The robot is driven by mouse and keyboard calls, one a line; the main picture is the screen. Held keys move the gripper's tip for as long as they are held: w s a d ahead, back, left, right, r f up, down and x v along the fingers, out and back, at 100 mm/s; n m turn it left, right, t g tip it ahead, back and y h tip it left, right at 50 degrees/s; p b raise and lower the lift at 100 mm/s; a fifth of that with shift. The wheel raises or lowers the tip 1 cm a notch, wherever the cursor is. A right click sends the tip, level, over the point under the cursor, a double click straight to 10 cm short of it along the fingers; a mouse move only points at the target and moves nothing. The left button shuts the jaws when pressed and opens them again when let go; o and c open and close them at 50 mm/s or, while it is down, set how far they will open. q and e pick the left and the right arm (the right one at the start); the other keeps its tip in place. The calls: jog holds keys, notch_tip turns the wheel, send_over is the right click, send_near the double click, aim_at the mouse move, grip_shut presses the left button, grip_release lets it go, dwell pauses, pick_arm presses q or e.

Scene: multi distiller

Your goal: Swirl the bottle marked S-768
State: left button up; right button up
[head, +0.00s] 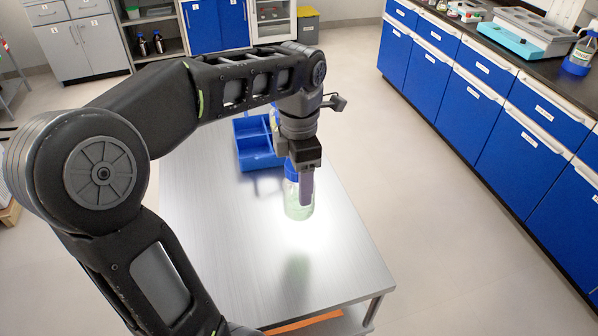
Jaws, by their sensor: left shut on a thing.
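A clear glass bottle (293,207) with a blue cap and pale green contents is at the middle of the steel table (205,262). My left gripper (305,187) reaches down to it from above and is shut on it near the cap and neck. The bottle looks upright. I cannot tell whether its base touches the table top. No marking on it can be read, as the gripper hides part of it. My right gripper is not in view.
A blue divided bin (256,152) stands on the table behind the bottle. The front of the table is clear. Blue cabinets (466,95) with a dark counter run along the right, carrying a labelled bottle (583,50) and a turquoise tray (508,40). Open floor lies between.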

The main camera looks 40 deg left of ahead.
pick_arm(q)
jog(key=shift+w+a+f, duration=0.15)
jog(key=shift+w+a, duration=0.05)
jog(key=shift+a, duration=0.5)
jog(key=d, duration=0.3)
jog(key=shift+w+r+p, duration=0.15)
jog(key=shift+r+p, duration=0.15)
jog(key=shift+w+f, duration=0.1)
jog(key=shift+a, duration=0.2)
